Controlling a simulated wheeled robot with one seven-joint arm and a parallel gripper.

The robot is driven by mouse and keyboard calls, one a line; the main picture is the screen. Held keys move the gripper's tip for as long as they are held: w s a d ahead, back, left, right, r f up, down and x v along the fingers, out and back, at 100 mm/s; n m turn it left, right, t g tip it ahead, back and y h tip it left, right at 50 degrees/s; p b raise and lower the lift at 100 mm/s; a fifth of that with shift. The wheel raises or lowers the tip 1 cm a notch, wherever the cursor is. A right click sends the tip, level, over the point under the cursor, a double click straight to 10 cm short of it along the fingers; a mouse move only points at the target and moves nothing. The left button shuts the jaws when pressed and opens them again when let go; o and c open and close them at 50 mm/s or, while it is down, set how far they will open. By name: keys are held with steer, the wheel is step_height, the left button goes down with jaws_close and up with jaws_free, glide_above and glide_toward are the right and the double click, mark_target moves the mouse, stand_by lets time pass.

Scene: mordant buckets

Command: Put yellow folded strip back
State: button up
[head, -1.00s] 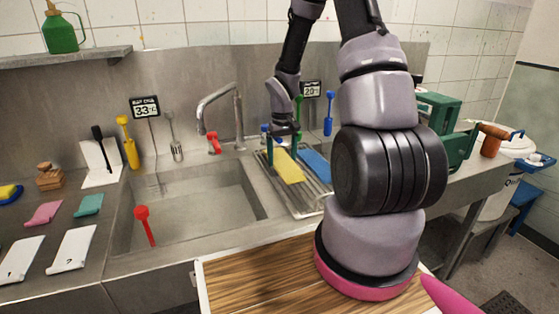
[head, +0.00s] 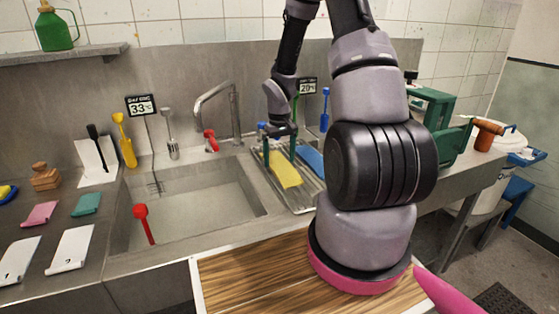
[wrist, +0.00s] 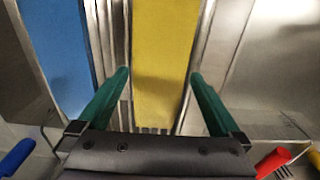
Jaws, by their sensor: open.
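The yellow folded strip (head: 285,172) lies on a ribbed metal draining tray (head: 301,202) right of the sink. It also shows in the wrist view (wrist: 164,55), running away from my gripper. My gripper (head: 280,161) is over the strip's back end, pointing down. In the wrist view my gripper (wrist: 161,76) is open, with one green finger on each side of the strip and small gaps showing. The depth of the fingertips against the strip is hard to tell. A blue strip (wrist: 52,48) lies beside it on the left in the wrist view and is partly hidden by my arm in the head view (head: 311,160).
The sink (head: 190,205) is left of the tray, with a red tool (head: 143,222) in it. The faucet (head: 238,115) rises behind. A 20° sign (head: 307,87) and a blue tool (head: 325,110) stand behind the tray. Green equipment (head: 435,125) is at the right.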

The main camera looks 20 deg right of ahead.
step_height(320, 180, up, 11)
step_height(320, 180, up, 18)
steer(key=f+m+t, duration=0.1)
steer(key=m+t, duration=0.1)
steer(key=t, duration=0.1)
glide_above(280, 164)
steer(key=s+a, duration=0.4)
steer(key=s, duration=0.5)
steer(key=s+a+r+m+t+y, duration=0.2)
steer(key=s+a+r+t, duration=0.2)
steer(key=s+r, duration=0.5)
steer(key=s, duration=0.3)
